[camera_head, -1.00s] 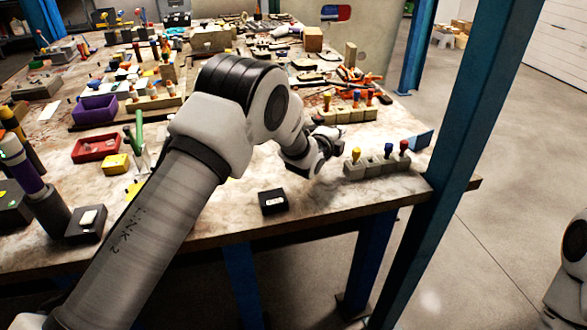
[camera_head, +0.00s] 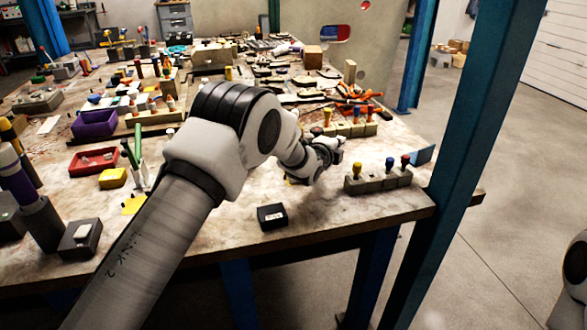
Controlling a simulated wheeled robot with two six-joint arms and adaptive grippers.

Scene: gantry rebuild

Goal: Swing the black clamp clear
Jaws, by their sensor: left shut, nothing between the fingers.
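My left arm reaches across the workbench (camera_head: 330,210) from the lower left. Its left gripper (camera_head: 332,152) is shut and empty, low over the bench's right part. It is just left of a grey block with yellow, blue and red knobs (camera_head: 376,182) and near another knobbed block (camera_head: 350,130) behind it. The gripper is small and dark here, so I cannot tell whether it touches anything. Several clamp-like tools with orange handles (camera_head: 362,110) lie farther back. I cannot single out a black clamp with certainty. My right gripper is not in view.
A small black box (camera_head: 272,217) sits near the front edge. A purple bin (camera_head: 95,124), a red tray (camera_head: 93,162) and a yellow box (camera_head: 113,178) stand left of my arm. A blue post (camera_head: 455,130) rises at the right corner. Bare bench lies around the black box.

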